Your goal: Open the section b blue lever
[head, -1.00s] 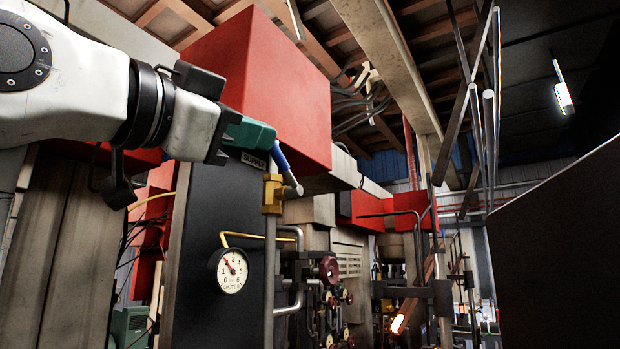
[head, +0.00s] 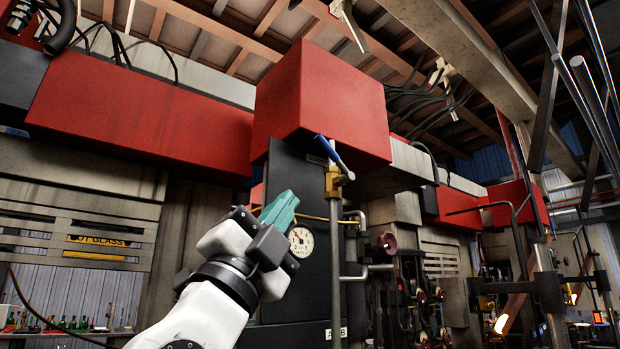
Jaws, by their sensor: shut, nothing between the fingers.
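The blue lever (head: 327,149) is a short blue handle with a grey metal shank, slanting from upper left to lower right. It sits at the top of a brass valve (head: 333,181) on a vertical grey pipe, in front of a black panel below a big red box. My gripper (head: 289,197) has teal fingers, closed together and empty. It points up and right, below and to the left of the lever and clear of it. It covers part of the black panel and the left edge of the dial gauge.
A round white dial gauge (head: 302,241) is on the black panel behind my gripper. The large red box (head: 320,100) overhangs the lever. Pipes and dark red handwheels (head: 387,241) are to the right. A slatted panel marked "HOT GLASS" (head: 95,240) is at left.

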